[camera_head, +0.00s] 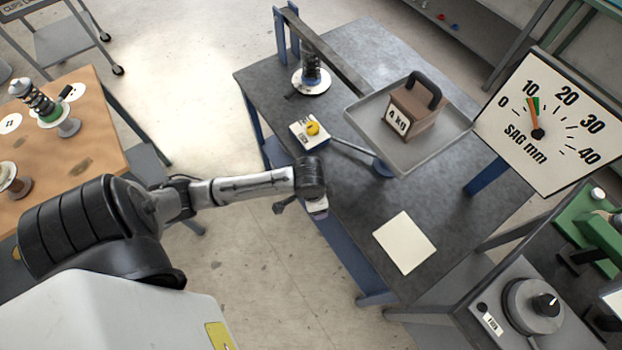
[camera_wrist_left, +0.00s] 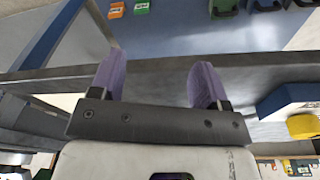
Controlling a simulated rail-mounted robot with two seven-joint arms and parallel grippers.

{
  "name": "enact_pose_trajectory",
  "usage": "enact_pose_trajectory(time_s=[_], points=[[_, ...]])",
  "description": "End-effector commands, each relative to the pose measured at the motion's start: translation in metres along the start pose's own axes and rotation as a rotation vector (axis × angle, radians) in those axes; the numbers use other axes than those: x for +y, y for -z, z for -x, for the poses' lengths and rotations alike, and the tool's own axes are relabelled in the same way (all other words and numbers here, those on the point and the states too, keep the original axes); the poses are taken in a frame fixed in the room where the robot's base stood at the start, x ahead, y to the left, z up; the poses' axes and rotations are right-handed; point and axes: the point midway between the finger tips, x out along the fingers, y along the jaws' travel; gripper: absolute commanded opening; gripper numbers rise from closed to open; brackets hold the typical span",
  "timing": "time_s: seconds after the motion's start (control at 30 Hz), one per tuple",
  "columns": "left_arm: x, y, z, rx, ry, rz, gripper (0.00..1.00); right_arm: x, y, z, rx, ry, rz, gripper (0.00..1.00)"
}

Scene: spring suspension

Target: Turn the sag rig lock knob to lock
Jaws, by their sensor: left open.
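The yellow lock knob (camera_head: 313,128) sits on a small block with a white labelled top (camera_head: 301,141), near the left edge of the dark rig table (camera_head: 350,235). The label is too small to read. In the left wrist view the knob (camera_wrist_left: 303,126) shows at the right edge, on a blue block (camera_wrist_left: 288,97). My left gripper (camera_head: 316,208) is below the knob in the head view, by the table's left edge and apart from the knob. Its two purple fingers (camera_wrist_left: 160,82) are spread with nothing between them. My right gripper is not in view.
A tray (camera_head: 440,140) holds a 4 kg weight (camera_head: 413,112) beside the knob. A spring (camera_head: 311,68) stands under the rig's beam (camera_head: 330,55). The sag dial (camera_head: 545,125) points near 10. A blank pale plate (camera_head: 404,242) lies on the table. A wooden bench (camera_head: 95,115) is at left.

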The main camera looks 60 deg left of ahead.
Motion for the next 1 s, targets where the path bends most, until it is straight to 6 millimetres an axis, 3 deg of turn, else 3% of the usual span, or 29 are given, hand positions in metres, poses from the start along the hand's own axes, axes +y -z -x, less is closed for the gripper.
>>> enact_pose_trajectory(time_s=[0.2, 0.4, 1.0], points=[[0.032, -0.016, 0.002, 0.041, -0.010, -0.007, 0.69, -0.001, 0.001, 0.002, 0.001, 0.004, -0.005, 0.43], [0.049, -0.025, 0.006, 0.069, -0.007, -0.005, 0.69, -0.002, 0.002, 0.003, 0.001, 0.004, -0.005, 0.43], [0.057, -0.031, 0.009, 0.083, -0.003, -0.001, 0.69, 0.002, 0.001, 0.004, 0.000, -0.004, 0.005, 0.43]])
